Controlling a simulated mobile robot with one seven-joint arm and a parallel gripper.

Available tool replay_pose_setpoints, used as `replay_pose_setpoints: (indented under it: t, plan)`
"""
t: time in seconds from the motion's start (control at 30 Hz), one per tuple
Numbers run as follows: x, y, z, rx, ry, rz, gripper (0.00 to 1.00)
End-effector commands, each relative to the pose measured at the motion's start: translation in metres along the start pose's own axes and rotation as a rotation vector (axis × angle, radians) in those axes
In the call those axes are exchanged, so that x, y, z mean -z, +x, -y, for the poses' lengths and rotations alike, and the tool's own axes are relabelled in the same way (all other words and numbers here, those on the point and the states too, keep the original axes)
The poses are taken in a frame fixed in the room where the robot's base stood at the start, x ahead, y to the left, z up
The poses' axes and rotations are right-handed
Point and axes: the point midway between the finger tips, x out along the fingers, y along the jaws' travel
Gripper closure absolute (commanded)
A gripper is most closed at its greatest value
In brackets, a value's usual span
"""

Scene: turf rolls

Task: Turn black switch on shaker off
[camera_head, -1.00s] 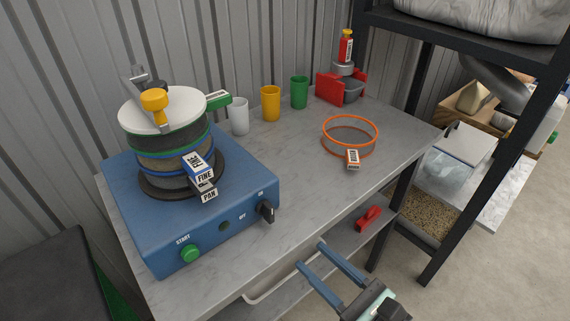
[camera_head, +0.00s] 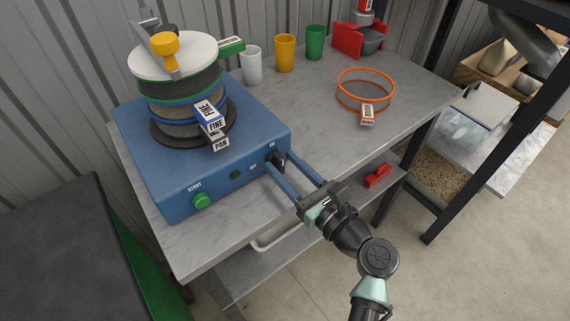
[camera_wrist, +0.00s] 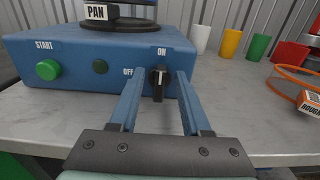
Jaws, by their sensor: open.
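The blue shaker (camera_head: 220,157) stands on the left of the grey bench with a stack of sieves on top. The black switch (camera_wrist: 159,82) is on its front face at the right end, between the "ON" and "OFF" labels. Its white mark points up toward "ON". In the head view the switch (camera_head: 276,160) is partly hidden by my gripper. My gripper (camera_wrist: 158,78) is open, with its two blue fingers on either side of the switch. I cannot tell whether either finger touches it. In the head view my gripper (camera_head: 277,162) reaches the shaker's front right corner.
A green START button (camera_wrist: 47,69) is at the left of the shaker's front. White, yellow (camera_head: 285,53) and green cups stand behind it. An orange-rimmed sieve (camera_head: 366,93) lies right on the bench. A red object (camera_head: 377,176) is on the lower shelf.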

Motion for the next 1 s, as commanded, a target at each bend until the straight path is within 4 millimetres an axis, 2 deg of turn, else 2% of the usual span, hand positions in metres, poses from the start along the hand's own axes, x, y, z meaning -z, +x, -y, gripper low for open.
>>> replay_pose_setpoints:
  t: [0.33, 0.37, 0.6, 1.0]
  plan:
    - [-0.0001, 0.005, 0.0001, 0.001, 0.0, 0.0, 0.53]
    - [-0.0001, 0.0049, 0.0001, 0.001, 0.0, 0.0, 0.56]
    - [-0.0001, 0.0047, 0.0001, 0.001, 0.0, 0.0, 0.99]
    - [0.0004, 0.0045, -0.0007, 0.0, -0.039, -0.001, 1.0]
